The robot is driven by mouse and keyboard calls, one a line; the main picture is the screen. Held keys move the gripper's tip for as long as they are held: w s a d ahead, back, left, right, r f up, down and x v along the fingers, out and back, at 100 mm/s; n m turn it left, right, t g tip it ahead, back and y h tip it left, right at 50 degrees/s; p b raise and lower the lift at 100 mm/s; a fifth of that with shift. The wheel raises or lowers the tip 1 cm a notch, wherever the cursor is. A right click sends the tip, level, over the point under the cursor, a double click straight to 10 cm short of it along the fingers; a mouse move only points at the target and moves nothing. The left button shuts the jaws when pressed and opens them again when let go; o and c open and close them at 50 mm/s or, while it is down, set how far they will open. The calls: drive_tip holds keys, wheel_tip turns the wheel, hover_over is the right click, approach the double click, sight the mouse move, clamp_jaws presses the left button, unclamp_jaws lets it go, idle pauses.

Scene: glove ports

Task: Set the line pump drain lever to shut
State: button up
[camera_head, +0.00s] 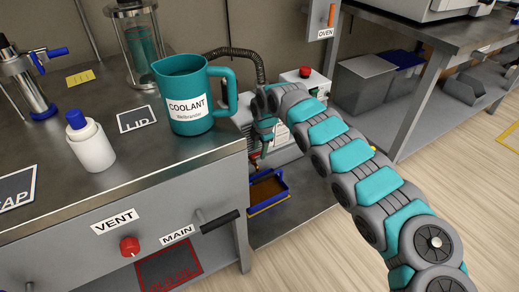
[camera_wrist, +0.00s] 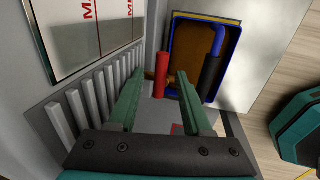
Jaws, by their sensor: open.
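The line pump (camera_head: 285,145) is a pale unit under the bench, partly hidden by my arm. A red lever (camera_wrist: 161,75) sticks out beside a brass fitting (camera_wrist: 177,77) in the wrist view; I take it for the drain lever. Its red shows only slightly in the head view. My gripper (camera_wrist: 160,84) is open, its two green fingers pointing toward the lever. My gripper (camera_head: 261,150) is small and partly hidden in the head view.
A blue tray (camera_wrist: 176,45) with brown contents lies beyond the lever, with a blue and black handle (camera_wrist: 211,72) near it. Grey ribs (camera_wrist: 92,100) line the pump's side at left. The bench (camera_head: 215,148) with a coolant jug (camera_head: 187,88) stands close by. Open floor lies right.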

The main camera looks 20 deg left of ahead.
wheel_tip(320, 180, up, 8)
drive_tip(key=s+d, duration=0.1)
drive_tip(key=shift+f+b, duration=0.2)
drive_tip(key=shift+b, duration=0.1)
drive_tip(key=shift+d, duration=0.1)
